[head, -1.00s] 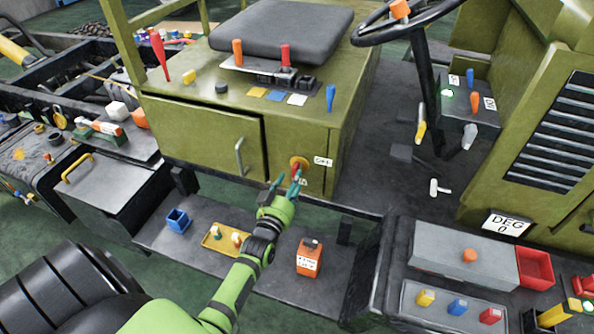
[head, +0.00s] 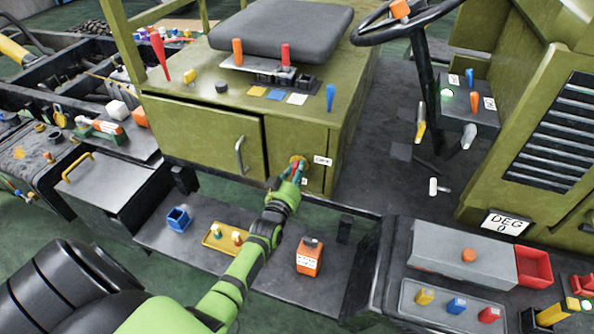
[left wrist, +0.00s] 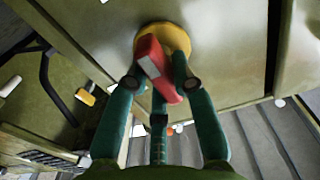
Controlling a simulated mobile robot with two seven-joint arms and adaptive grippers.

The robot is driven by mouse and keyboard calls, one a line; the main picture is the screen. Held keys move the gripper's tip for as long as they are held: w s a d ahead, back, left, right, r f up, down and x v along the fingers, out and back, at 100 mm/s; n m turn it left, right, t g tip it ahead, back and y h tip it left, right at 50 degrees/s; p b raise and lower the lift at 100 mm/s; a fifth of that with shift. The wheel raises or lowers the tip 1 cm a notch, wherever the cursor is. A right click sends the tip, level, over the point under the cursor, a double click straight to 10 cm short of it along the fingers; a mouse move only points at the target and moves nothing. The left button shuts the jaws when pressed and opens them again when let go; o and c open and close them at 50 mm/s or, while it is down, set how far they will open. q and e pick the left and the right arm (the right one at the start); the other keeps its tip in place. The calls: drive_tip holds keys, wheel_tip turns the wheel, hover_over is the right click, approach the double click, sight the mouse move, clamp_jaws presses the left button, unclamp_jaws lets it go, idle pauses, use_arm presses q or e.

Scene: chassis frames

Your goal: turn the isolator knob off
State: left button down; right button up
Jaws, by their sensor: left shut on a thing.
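The isolator knob is a red bar handle (left wrist: 157,68) on a round yellow plate (left wrist: 178,38). It is on the green front panel below the seat, where the yellow plate also shows in the head view (head: 297,159). My left gripper (head: 293,171) reaches it from below. In the left wrist view its teal fingers (left wrist: 160,80) are shut on the red handle, one on each side. The handle stands tilted in that view. In the head view the fingers hide most of it. A small white label (head: 322,160) is right of the plate. My right gripper is not in view.
A cabinet door with a grey handle (head: 239,154) is left of the knob. Below, a dark shelf holds a blue box (head: 178,219), a yellow tray (head: 213,240) and an orange box (head: 309,257). A steering column and levers stand to the right.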

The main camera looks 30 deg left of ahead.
use_arm(q)
drive_tip(key=n, duration=0.4)
drive_tip(key=shift+a, duration=0.15)
drive_tip(key=n+b, duration=0.1)
drive_tip(key=n, duration=0.3)
drive_tip(key=shift+s+a+n, duration=0.1)
drive_tip(key=shift+a+n, duration=0.05)
drive_tip(key=shift+n, duration=0.15)
drive_tip(key=n+b, duration=0.1)
drive_tip(key=n, duration=0.3)
drive_tip(key=shift+a+n, duration=0.15)
drive_tip(key=shift+n, duration=0.15)
drive_tip(key=shift+a+n+b, duration=0.1)
drive_tip(key=shift+n+b, duration=0.7)
drive_tip(key=shift+n, duration=1.5)
drive_tip(key=c, duration=1)
unclamp_jaws()
drive_tip(key=shift+c, duration=0.2)
drive_tip(key=shift+s, duration=0.1)
